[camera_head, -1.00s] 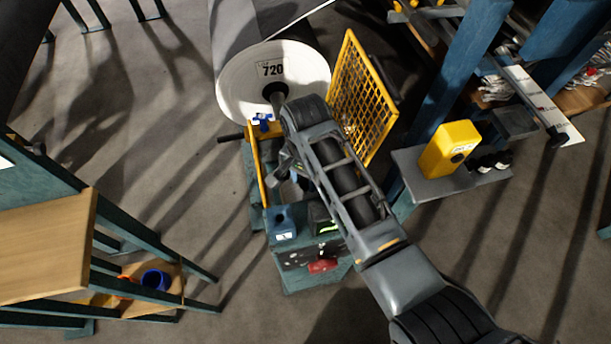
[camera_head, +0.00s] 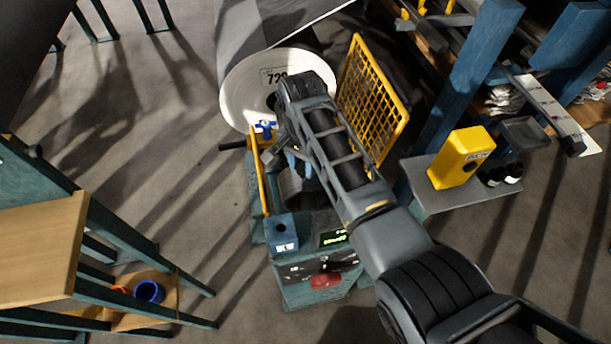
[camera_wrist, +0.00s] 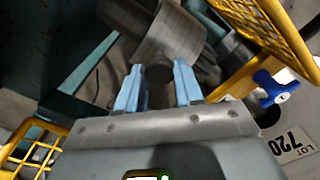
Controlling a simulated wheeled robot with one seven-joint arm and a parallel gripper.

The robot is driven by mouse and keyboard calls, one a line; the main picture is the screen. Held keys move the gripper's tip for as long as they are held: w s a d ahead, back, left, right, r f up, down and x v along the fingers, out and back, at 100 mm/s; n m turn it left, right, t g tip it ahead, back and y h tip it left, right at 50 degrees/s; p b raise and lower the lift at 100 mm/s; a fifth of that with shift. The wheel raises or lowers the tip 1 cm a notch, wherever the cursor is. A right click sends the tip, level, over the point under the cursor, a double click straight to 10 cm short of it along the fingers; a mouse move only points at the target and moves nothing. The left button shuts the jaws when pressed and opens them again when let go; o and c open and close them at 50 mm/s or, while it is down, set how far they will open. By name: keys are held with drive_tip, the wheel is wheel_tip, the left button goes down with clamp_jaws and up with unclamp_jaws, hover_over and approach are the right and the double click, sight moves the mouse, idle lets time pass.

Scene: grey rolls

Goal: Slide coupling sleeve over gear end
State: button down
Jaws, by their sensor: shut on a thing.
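My gripper (camera_wrist: 157,82) has light blue fingers on either side of a grey metal cylinder (camera_wrist: 168,38), which looks like the coupling sleeve. The fingers are shut on it. Its dark round end shows between the fingertips. In the head view my gripper (camera_head: 293,160) is over the teal machine, partly hidden by my arm, and the grey cylinder (camera_head: 297,190) shows just below the fingers. A dark shaft part (camera_wrist: 236,48) lies right of the sleeve in the wrist view, toward the yellow frame.
The white roll (camera_head: 245,88) stands behind the machine. A blue T-handle (camera_head: 265,127) sits on the yellow bar beside it. A yellow mesh guard (camera_head: 372,100) stands open at the right. A yellow box (camera_head: 460,158) rests on a side shelf. A wooden-topped bench (camera_head: 40,240) is at left.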

drive_tip(key=shift+w+r, duration=0.15)
drive_tip(key=shift+w, duration=0.1)
drive_tip(key=c, duration=0.7)
unclamp_jaws()
drive_tip(key=shift+c, duration=0.2)
drive_tip(key=shift+r, duration=3.8)
drive_tip(key=shift+a, duration=0.1)
